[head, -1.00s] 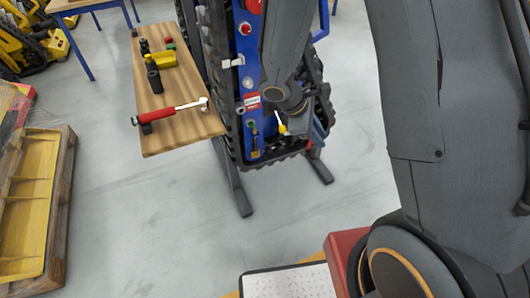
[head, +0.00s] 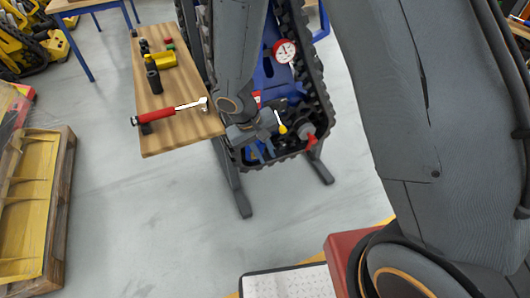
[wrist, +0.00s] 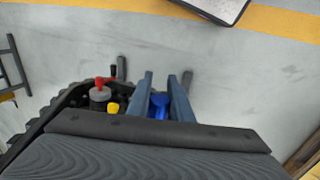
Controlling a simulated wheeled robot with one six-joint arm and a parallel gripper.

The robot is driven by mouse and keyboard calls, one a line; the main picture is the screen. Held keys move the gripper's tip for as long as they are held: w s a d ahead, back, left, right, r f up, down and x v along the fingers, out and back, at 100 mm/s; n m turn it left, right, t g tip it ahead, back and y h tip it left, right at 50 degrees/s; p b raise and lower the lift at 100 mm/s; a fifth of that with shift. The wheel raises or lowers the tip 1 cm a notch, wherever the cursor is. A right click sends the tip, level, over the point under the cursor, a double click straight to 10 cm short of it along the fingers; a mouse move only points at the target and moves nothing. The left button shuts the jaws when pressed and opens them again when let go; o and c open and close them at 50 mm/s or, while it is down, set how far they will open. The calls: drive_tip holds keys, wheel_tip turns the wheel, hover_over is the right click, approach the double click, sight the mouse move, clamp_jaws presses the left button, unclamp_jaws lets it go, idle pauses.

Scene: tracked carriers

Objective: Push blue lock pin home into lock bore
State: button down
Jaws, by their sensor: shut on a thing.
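My gripper (head: 264,152) is low at the front of the tracked carrier (head: 318,85), at the lower end of its blue panel. In the wrist view my two grey-blue fingers (wrist: 165,82) stand on either side of the blue lock pin (wrist: 159,104), and they are shut on it. Only part of the pin shows between the fingers. In the head view I cannot make out the pin apart from the fingers. The lock bore is hidden behind my wrist and fingers, so I cannot tell how the pin sits relative to it.
A white dial gauge (head: 285,52) is higher up. The floor in front is clear.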

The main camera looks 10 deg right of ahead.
drive_tip(key=shift+w, duration=0.1)
drive_tip(key=shift+w+a, duration=0.25)
drive_tip(key=shift+w, duration=0.65)
drive_tip(key=shift+w+a, duration=0.3)
drive_tip(key=shift+w, duration=0.6)
drive_tip(key=shift+w+a, duration=0.25)
drive_tip(key=shift+w, duration=0.65)
drive_tip(key=w+a+b, duration=0.1)
drive_tip(key=w+a, duration=0.1)
drive_tip(key=w, duration=0.5)
drive_tip(key=shift+w, duration=0.35)
idle(2.8)
drive_tip(key=shift+s+a, duration=0.1)
drive_tip(key=s+d+p, duration=0.1)
drive_tip(key=s+d, duration=0.1)
drive_tip(key=s, duration=0.4)
drive_tip(key=shift+s, duration=0.35)
idle(1.1)
